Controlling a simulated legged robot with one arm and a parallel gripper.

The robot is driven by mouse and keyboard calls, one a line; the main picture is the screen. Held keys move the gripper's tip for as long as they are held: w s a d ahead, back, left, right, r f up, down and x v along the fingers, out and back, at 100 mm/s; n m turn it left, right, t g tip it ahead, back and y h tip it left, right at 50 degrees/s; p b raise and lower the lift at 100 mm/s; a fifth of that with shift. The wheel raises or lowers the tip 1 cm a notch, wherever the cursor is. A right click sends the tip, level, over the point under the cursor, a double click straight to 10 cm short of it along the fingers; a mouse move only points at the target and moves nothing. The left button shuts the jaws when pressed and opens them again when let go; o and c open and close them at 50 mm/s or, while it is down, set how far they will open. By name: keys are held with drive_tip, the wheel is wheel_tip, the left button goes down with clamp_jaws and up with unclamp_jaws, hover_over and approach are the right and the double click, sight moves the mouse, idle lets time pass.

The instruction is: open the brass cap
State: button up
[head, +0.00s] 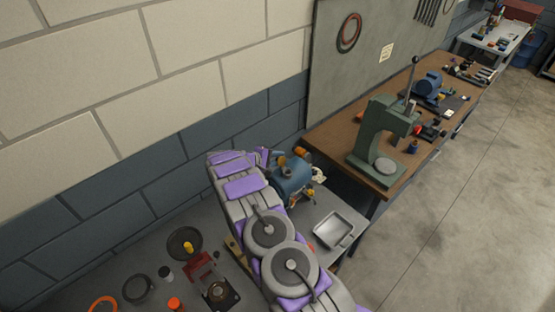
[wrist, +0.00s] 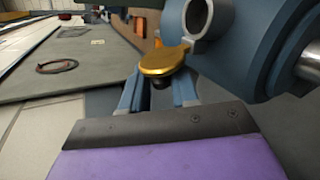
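The brass cap (wrist: 160,62) is a rounded golden lid with a small tab at its right, beside an open grey pipe mouth on the blue casing (wrist: 262,45). A short dark stem shows under the cap. My gripper (wrist: 159,92) has its two blue-grey fingers spread apart, one to each side of the stem, just below the cap. I cannot tell whether either finger touches the cap. In the head view, the blue casing (head: 290,182) stands on the grey bench, with my gripper (head: 264,157) close to its upper left. Small brass-coloured parts show on its top.
A metal tray (head: 334,229) lies right of the casing. A green press (head: 376,140) stands on the wooden bench (head: 335,135) behind. A block wall rises close at the left. Several small parts lie on the near grey bench. The floor at right is clear.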

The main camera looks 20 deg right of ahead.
drive_tip(key=shift+o, duration=1.1)
drive_tip(key=b+v, duration=0.3)
drive_tip(key=v, duration=1.4)
drive_tip(key=shift+a, duration=0.25)
